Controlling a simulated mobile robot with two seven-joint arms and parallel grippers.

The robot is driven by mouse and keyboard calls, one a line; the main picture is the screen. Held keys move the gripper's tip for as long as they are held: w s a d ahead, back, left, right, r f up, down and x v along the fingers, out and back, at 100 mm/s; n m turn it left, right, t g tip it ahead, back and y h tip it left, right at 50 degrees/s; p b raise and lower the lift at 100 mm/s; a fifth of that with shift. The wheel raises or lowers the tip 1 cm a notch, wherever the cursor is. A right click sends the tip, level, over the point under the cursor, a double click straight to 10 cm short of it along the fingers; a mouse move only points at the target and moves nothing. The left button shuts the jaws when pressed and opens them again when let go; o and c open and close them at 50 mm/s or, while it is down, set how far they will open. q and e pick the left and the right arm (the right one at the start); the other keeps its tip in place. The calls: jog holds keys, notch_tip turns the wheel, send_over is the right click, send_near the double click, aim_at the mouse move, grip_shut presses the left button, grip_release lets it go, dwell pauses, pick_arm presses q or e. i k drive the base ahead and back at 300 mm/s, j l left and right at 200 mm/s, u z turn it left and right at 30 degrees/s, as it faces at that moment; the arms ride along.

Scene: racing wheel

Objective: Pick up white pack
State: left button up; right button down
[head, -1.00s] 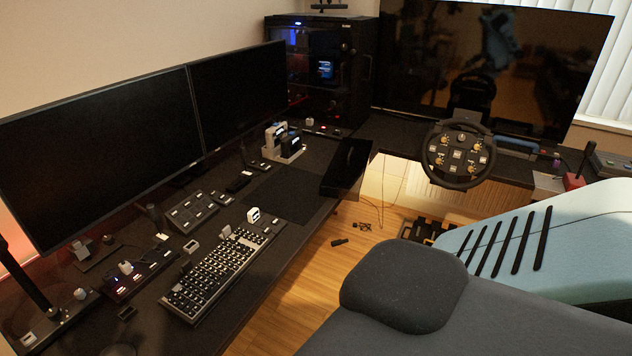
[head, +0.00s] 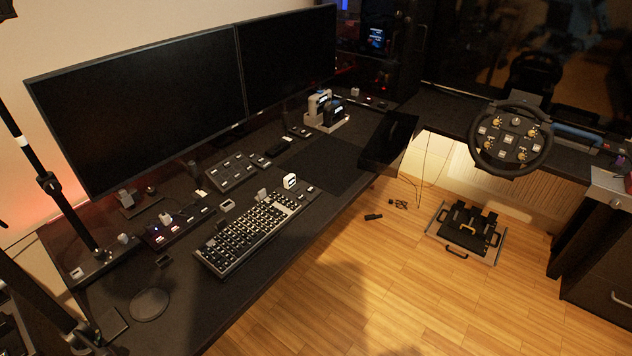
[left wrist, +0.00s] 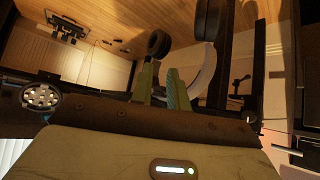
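A small white pack (head: 315,105) stands upright in a pale dock (head: 340,126) at the back of the desk, in the head view. A dark pack (head: 332,107) stands beside it in the same dock. Neither gripper shows in the head view. In the left wrist view my left gripper (left wrist: 160,82) has two greenish fingers with a gap between them. It looks open, with nothing held between the fingers. I cannot make out the white pack in that view. My right gripper is in no view.
The desk (head: 255,290) carries two monitors (head: 143,95), a keyboard (head: 250,238) and several small control boxes. A black mat (head: 318,165) lies in front of the dock. A steering wheel (head: 511,140) stands at the right. The wood floor (head: 400,280) is open, with a pedal set (head: 465,232) farther back.

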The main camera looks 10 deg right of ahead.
aim_at(290, 180)
jog(key=i+l, duration=0.6)
jog(key=l, duration=0.2)
jog(key=i+l+z, duration=0.1)
jog(key=i+l, duration=0.5)
jog(key=l, duration=0.2)
